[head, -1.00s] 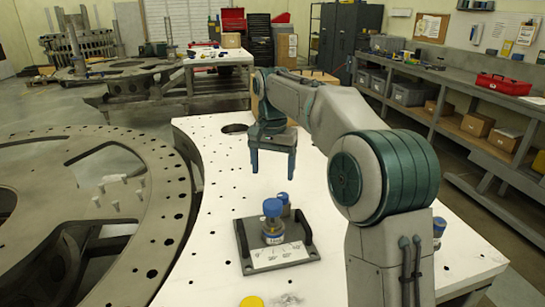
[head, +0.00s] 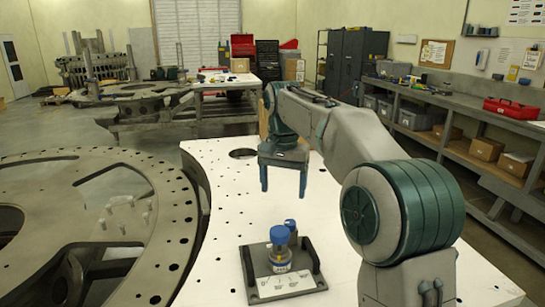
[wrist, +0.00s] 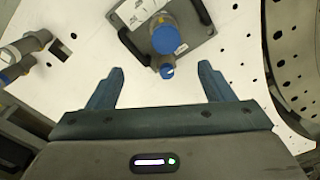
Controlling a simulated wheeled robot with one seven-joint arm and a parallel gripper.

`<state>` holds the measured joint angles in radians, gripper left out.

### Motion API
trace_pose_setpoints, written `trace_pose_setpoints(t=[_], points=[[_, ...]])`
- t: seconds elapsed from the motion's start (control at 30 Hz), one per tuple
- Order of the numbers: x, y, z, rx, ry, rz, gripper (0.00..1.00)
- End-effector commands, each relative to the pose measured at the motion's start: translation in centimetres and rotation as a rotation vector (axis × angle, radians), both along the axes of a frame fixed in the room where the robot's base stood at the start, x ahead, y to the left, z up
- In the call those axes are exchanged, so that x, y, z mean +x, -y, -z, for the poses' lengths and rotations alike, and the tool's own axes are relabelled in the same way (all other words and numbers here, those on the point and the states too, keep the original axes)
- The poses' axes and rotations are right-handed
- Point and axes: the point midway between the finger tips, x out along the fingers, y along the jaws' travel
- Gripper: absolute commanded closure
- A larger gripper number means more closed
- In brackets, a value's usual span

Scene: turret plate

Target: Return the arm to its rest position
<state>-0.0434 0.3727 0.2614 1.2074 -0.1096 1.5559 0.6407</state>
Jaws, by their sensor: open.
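My gripper (head: 284,180) is open and empty, its two blue-grey fingers pointing down above the white table (head: 225,230). It also shows in the wrist view (wrist: 160,88) with a wide gap between the fingers. Beyond and below the fingers is a dark plate with two handles (head: 309,283). In the wrist view the blue lid (wrist: 166,38) lies ahead of the gap, apart from the fingers.
A large grey ring plate with holes (head: 150,200) stands to the left. In the wrist view, blue-tipped cylindrical parts (wrist: 25,45) lie at the left near a square hole. Shelving with a red toolbox (head: 510,108) is at the right. The table around the gripper is mostly clear.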

Motion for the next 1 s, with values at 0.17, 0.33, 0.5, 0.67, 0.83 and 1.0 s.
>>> trace_pose_setpoints(t=[0.17,0.33,0.5,0.67,0.83,1.0], points=[[-4.0,1.8,-0.2,-0.023,0.044,-0.068,0.25],[-8.1,3.7,0.5,-0.037,0.084,-0.130,0.25],[-12.4,5.7,1.9,-0.049,0.123,-0.186,0.25],[-16.7,7.6,3.8,-0.052,0.161,-0.235,0.25],[-21.4,9.3,6.4,-0.054,0.203,-0.283,0.25],[-25.5,10.4,9.4,-0.050,0.240,-0.325,0.25]])
